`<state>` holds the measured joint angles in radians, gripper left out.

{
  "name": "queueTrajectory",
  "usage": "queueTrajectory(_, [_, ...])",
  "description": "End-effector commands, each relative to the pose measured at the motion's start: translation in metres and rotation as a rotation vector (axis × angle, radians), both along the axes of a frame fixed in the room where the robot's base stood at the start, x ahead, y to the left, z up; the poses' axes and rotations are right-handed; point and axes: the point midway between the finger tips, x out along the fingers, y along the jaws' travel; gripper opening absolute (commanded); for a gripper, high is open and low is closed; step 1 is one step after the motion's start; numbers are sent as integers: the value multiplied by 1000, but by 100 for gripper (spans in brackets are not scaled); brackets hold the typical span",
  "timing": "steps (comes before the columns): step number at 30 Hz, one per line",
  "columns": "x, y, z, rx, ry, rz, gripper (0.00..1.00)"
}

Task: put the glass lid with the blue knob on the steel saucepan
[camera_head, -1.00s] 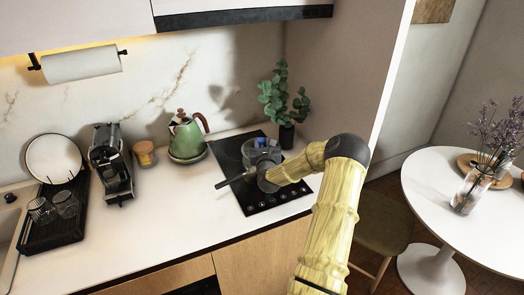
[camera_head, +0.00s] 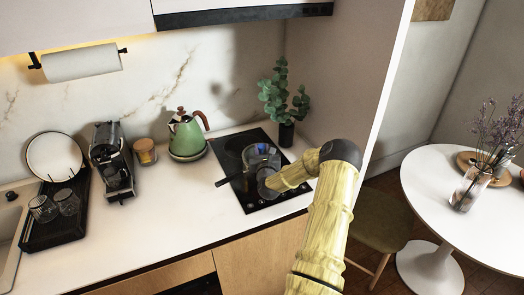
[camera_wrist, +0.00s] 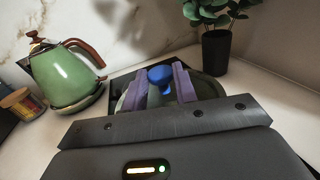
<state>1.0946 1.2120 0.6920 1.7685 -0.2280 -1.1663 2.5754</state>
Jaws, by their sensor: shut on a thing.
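The steel saucepan (camera_head: 247,172) stands on the black hob, with its dark handle pointing left; my gripper and wrist hide much of it. My gripper (camera_wrist: 160,82) is shut on the blue knob (camera_wrist: 160,75) of the glass lid (camera_wrist: 204,86), between two purple fingers in the wrist view. In the head view the gripper is over the saucepan, mostly behind my own wrist. The lid is at the saucepan's top; I cannot tell whether it rests on the rim or is a little above it.
A green kettle (camera_head: 186,136) stands left of the hob (camera_head: 229,147). A potted plant (camera_head: 286,134) stands close behind the hob at the right. A coffee machine (camera_head: 111,164) and a dish rack (camera_head: 55,232) are farther left. The front counter at left is clear.

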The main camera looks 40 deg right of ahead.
Motion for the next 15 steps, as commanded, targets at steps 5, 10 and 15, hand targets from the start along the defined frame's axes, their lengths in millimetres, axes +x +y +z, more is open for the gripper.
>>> queueTrajectory(5, [0,0,-5,-1,-1,0,0])
queueTrajectory(10, [0,0,-4,1,1,0,50])
queueTrajectory(15, [0,0,-4,1,1,0,50])
